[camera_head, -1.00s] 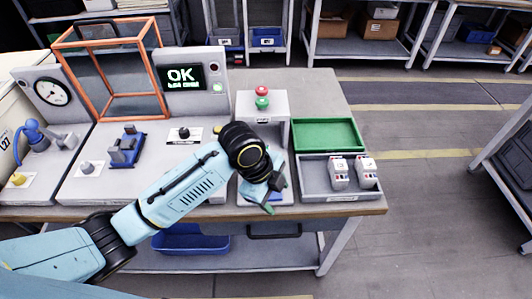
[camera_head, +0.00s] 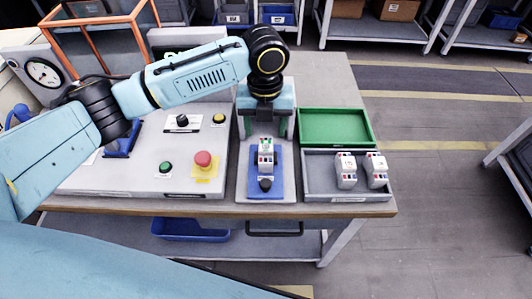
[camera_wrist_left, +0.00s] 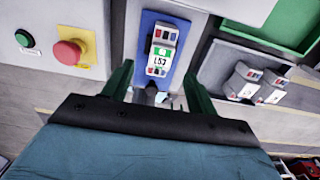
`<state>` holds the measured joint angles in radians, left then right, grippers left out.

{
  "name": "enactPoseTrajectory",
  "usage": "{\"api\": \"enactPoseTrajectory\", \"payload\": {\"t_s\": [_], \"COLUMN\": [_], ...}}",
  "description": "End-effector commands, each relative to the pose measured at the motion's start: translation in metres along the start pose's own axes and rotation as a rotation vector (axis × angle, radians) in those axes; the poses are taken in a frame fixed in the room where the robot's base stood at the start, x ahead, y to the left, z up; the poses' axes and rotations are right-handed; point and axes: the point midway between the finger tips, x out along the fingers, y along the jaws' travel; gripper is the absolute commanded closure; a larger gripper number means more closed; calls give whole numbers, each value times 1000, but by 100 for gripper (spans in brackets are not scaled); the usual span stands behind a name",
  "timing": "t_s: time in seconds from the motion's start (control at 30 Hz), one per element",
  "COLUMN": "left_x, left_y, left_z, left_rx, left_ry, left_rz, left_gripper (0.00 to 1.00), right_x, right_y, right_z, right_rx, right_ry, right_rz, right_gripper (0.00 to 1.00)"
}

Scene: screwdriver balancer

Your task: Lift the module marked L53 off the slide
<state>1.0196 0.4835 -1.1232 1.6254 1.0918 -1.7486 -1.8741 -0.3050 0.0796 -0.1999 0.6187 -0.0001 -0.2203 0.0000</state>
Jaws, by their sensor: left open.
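The module (camera_head: 265,153), white with a green label, sits on the blue slide (camera_head: 256,184) on the grey station. In the left wrist view the module (camera_wrist_left: 161,50) shows the mark L53 and lies on the blue slide (camera_wrist_left: 148,22). My left gripper (camera_head: 265,128) points down just behind and above the module, its green fingers apart. In the left wrist view the open, empty left gripper (camera_wrist_left: 157,88) has one finger to each side of the module's line, with the module apart from both. My right gripper is not in view.
To the right are a green tray (camera_head: 340,143), empty, and a grey tray (camera_head: 318,187) with two similar white modules (camera_head: 346,171). A red button (camera_head: 203,159) stands on the panel at left.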

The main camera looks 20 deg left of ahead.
Motion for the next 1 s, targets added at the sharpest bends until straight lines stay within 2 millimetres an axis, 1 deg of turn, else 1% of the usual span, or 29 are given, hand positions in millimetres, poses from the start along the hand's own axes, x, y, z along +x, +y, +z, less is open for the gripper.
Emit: {"api": "enactPoseTrajectory", "payload": {"t_s": [0.03,0.1,0.27,0.37,0.6,0.7,0.87,1.0], "left_x": [8,14,22,31,66,71,70,70], "left_y": [0,0,0,-1,-1,-1,-1,-1], "left_z": [0,0,0,-1,-2,-2,-2,-2], "left_rx": [-1,-1,0,0,-1,-1,0,0], "left_ry": [1,0,-1,0,0,-2,-3,-3], "left_rz": [-1,0,-2,0,-1,-1,-2,-2], "left_gripper": [42,42,42,42,42,42,42,60], "right_x": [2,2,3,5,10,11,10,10], "right_y": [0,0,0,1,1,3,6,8], "right_z": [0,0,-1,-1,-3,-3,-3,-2], "right_rx": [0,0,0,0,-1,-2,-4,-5], "right_ry": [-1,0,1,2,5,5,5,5], "right_rz": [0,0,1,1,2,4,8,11], "right_gripper": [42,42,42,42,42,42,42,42]}}
